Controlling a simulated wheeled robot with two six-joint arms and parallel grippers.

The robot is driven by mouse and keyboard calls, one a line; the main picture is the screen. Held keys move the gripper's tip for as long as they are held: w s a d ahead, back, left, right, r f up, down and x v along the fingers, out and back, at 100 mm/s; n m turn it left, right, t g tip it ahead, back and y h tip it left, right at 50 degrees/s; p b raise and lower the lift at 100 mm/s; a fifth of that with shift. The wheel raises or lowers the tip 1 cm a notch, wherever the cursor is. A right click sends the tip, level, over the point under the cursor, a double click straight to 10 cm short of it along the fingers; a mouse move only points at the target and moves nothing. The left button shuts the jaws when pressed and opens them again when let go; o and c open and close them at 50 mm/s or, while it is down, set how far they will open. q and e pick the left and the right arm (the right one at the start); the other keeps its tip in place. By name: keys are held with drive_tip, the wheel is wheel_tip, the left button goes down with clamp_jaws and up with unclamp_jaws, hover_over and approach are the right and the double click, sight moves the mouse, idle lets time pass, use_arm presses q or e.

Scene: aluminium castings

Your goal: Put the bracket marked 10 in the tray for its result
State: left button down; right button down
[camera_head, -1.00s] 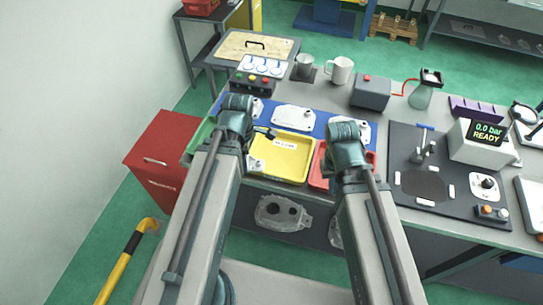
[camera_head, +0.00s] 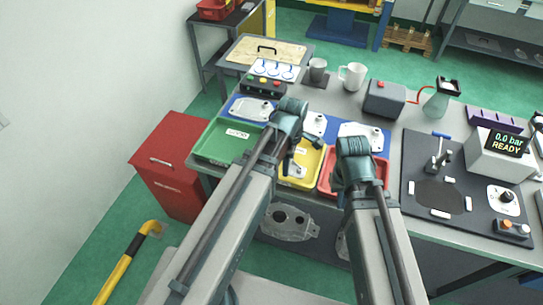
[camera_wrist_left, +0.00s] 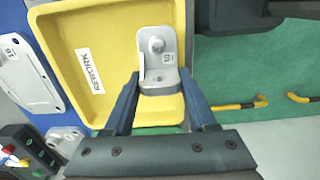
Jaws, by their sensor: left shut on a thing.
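A grey L-shaped bracket (camera_wrist_left: 158,45) with a round boss and a small label that seems to read 10 is in the left wrist view. My left gripper (camera_wrist_left: 157,88) is shut on its lower end, one finger on each side. The bracket is over the yellow tray (camera_wrist_left: 110,20), whose label reads REWORK; I cannot tell if it touches the floor. In the head view my left gripper (camera_head: 292,158) is at the yellow tray (camera_head: 314,160), the bracket (camera_head: 297,171) below it. My right gripper (camera_head: 356,165) is over the red tray (camera_head: 326,181), its fingers hidden.
A green tray (camera_head: 212,150) lies left of the yellow one. Flat grey castings (camera_head: 360,134) lie on a blue mat behind the trays. A black fixture plate (camera_head: 418,172) and a display reading 0.0 bar READY (camera_head: 506,143) stand to the right. A red cabinet (camera_head: 172,160) stands at left.

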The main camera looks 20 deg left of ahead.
use_arm(q)
drive_tip(key=w+a, duration=0.1)
drive_tip(key=a, duration=0.1)
drive_tip(key=w+a, duration=0.2)
drive_tip(key=a, duration=0.1)
drive_tip(key=w+a, duration=0.1)
drive_tip(key=a, duration=0.2)
drive_tip(key=shift+w+f+b, duration=0.25)
drive_tip(key=shift+f+b, duration=0.1)
drive_tip(key=shift+f, duration=0.05)
drive_tip(key=shift+w+a+f, duration=0.1)
drive_tip(key=shift+w+a, duration=0.15)
drive_tip(key=shift+a, duration=0.25)
wheel_tip(320, 180, down, 3)
drive_tip(key=b, duration=0.3)
drive_tip(key=shift+s+d+f+b, duration=0.1)
drive_tip(key=shift+f+b, duration=0.1)
drive_tip(key=shift+b, duration=0.1)
drive_tip(key=shift+f, duration=0.2)
drive_tip(key=shift+c, duration=1)
unclamp_jaws()
drive_tip(key=shift+r, duration=0.15)
